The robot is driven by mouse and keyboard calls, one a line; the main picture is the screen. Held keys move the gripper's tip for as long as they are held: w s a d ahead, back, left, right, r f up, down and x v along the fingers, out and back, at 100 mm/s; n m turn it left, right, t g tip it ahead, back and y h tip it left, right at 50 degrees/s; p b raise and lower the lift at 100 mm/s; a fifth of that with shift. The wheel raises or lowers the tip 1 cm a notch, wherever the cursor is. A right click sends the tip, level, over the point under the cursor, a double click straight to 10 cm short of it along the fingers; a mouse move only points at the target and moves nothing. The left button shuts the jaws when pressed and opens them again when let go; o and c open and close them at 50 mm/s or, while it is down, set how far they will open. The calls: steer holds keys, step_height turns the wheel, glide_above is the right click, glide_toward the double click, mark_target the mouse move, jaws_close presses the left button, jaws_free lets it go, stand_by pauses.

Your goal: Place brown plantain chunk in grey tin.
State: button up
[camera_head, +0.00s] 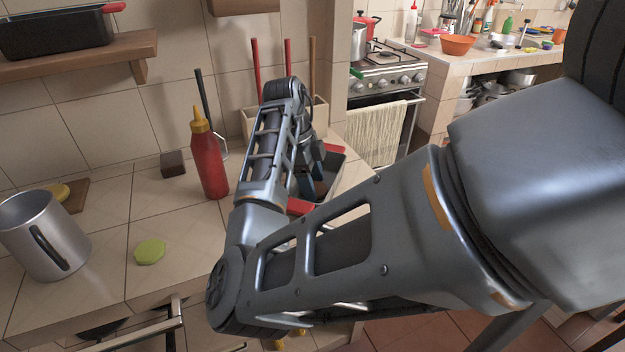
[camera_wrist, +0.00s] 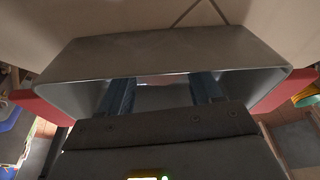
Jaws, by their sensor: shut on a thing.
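The grey tin (camera_head: 333,170) with red handles stands on the counter, partly hidden behind my arm. Its grey wall (camera_wrist: 160,52) also fills the upper wrist view. My gripper (camera_head: 313,184) points down into the tin, and its two blue-grey fingers (camera_wrist: 165,88) are inside the rim. It is shut on the brown plantain chunk (camera_head: 320,187), of which only a small brown patch shows between the fingers. Whether the chunk touches the tin's floor cannot be told.
A red squeeze bottle (camera_head: 209,160) stands left of the tin. A dark brown block (camera_head: 173,164) lies near the wall. A metal mug (camera_head: 42,235) and a green round piece (camera_head: 150,251) are at the left. A utensil holder (camera_head: 255,122) stands behind.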

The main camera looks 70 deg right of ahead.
steer(key=o, duration=0.6)
steer(key=shift+f, duration=0.15)
steer(key=shift+c, duration=0.2)
steer(key=o, duration=0.5)
steer(key=v, duration=1.2)
steer(key=shift+s, duration=0.1)
